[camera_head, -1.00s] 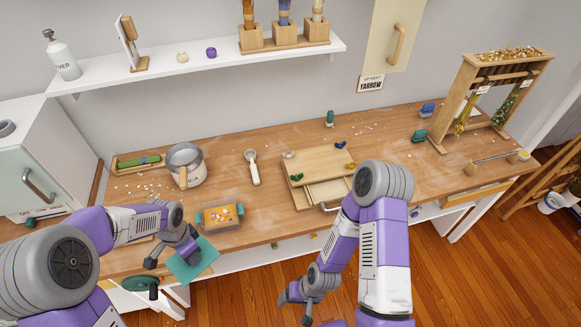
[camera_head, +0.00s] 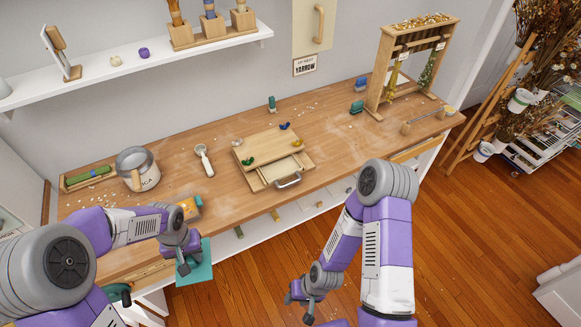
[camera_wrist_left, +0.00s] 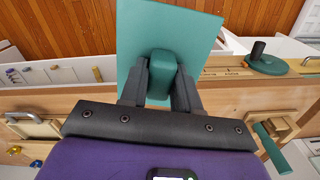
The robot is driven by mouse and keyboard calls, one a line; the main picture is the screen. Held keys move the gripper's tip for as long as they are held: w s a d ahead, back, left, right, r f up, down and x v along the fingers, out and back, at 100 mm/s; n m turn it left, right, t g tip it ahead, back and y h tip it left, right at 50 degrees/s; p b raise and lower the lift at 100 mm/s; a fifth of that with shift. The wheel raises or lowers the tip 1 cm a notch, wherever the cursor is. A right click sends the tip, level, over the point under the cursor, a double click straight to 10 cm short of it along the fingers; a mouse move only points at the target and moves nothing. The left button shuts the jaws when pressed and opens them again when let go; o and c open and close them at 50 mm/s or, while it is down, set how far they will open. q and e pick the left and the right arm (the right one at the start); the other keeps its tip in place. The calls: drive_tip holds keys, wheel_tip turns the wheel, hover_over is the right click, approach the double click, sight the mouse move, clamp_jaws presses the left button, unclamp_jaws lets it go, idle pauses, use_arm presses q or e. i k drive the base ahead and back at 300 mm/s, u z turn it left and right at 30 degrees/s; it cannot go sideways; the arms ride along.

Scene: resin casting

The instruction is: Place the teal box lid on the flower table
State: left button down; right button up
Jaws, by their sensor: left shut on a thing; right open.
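My left gripper (camera_head: 183,262) is shut on the teal box lid (camera_head: 203,270), a flat square plate. It holds the lid past the front edge of the wooden workbench, over the floor. In the left wrist view the fingers (camera_wrist_left: 160,85) grip a raised teal block on the lid (camera_wrist_left: 150,28). My right gripper (camera_head: 304,298) is open and empty, low in front of the bench. A box with orange contents (camera_head: 190,209) sits at the bench's front, partly hidden by my left arm. I cannot tell which surface is the flower table.
The workbench (camera_head: 330,135) bears a wooden press with a metal handle (camera_head: 268,146), a metal pot (camera_head: 148,180), a white scoop (camera_head: 203,158) and a rack with hanging flowers (camera_head: 410,60). A wooden stand with potted flowers (camera_head: 500,110) is at far right. Open floor (camera_head: 450,230) lies right.

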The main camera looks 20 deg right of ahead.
sight(344, 144)
drive_tip(key=u, duration=0.6)
drive_tip(key=k, duration=0.15)
drive_tip(key=z, duration=2.25)
drive_tip(key=i, duration=1.4)
drive_tip(key=u, duration=0.55)
drive_tip(key=i, duration=0.6)
drive_tip(key=u, duration=0.4)
